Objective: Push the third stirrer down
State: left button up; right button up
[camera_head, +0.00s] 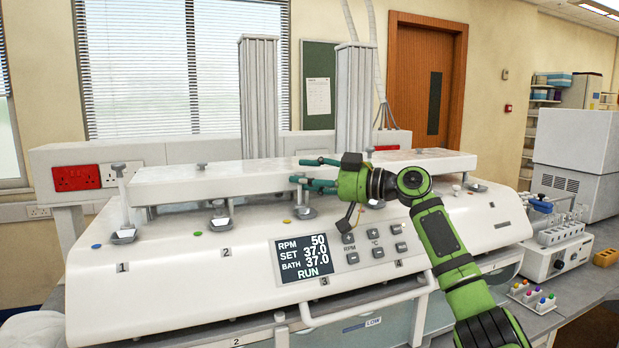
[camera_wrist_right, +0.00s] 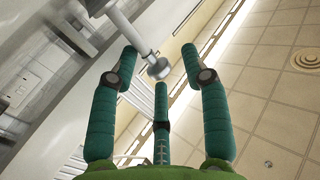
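The tester (camera_head: 200,285) is a long white bench unit with a pale raised bar (camera_head: 215,180) and a row of metal stirrers along it. The third stirrer (camera_head: 305,212) shows its lower end on the deck above the display; its upper part is partly hidden by my right gripper (camera_head: 312,173). That gripper reaches in from the right at bar height, its green fingers spread apart. In the right wrist view, a metal shaft with a round end (camera_wrist_right: 158,68) lies between the open fingertips (camera_wrist_right: 160,62), with gaps visible on both sides. My left gripper is out of view.
The first stirrer (camera_head: 123,235) and second stirrer (camera_head: 220,220) stand to the left. The display (camera_head: 304,258) reads RUN, with buttons beside it. Two tall grey columns (camera_head: 259,95) rise behind the bar. A tube rack (camera_head: 560,233) and small colored vials (camera_head: 533,297) are at right.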

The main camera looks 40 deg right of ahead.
jog(key=shift+s+d, duration=0.1)
jog(key=shift+d, duration=0.05)
jog(key=shift+s+d, duration=0.25)
jog(key=v, duration=1.1)
jog(key=shift+a, duration=0.25)
jog(key=shift+s, duration=0.1)
